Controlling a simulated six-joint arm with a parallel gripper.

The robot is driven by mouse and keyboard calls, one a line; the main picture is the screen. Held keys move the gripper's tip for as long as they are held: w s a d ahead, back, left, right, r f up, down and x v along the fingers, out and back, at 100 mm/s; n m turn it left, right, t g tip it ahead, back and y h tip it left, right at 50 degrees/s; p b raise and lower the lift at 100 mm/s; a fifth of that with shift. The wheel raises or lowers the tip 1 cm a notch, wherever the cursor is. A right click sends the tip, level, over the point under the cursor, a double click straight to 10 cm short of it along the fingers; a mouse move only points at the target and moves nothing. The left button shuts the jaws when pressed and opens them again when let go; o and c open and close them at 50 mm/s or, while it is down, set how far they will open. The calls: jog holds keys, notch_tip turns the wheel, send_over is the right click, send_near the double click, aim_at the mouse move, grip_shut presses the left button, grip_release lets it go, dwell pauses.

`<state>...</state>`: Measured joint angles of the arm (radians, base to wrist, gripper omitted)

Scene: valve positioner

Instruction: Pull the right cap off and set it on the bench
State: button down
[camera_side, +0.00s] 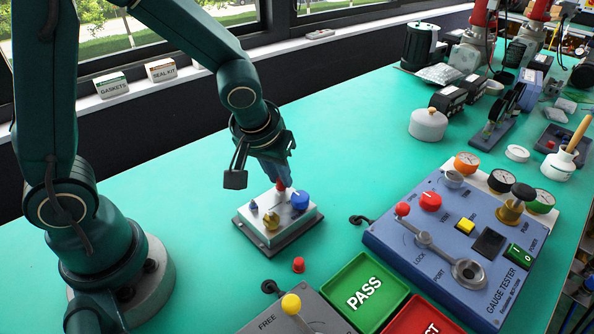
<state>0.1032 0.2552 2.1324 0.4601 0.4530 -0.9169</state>
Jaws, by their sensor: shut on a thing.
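The valve positioner (270,228) is a light grey block on a dark base plate, in the middle of the bench. Its top carries a blue knob (300,200), a brass fitting (271,220) and a small dark blue part (254,206). My gripper (281,183) points down over the back of the positioner and is shut on a red cap (281,187). The fingers partly hide this cap, and I cannot tell whether it is still seated. Another red cap (299,265) sits on the bench in front of the positioner.
A blue gauge tester (458,240) stands to the right. A green PASS tray (366,289), a red tray (424,318) and a grey panel with a yellow-knobbed lever (291,304) are at the front. The green bench (190,215) is clear left of the positioner.

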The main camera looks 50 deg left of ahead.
jog(key=shift+r, duration=0.95)
dwell(0.7)
jog(key=shift+r, duration=2)
jog(key=w+d, duration=0.1)
send_over(338, 235)
jog(key=s, duration=0.1)
jog(key=shift+m, duration=0.3)
jog(key=f, duration=0.6)
jog(key=shift+s+d+f, duration=0.1)
jog(key=shift+d+f, duration=0.15)
jog(key=shift+f, duration=2.05)
jog(key=c, duration=0.8)
grip_release()
jog(key=shift+f, duration=0.15)
jog(key=shift+c, duration=0.2)
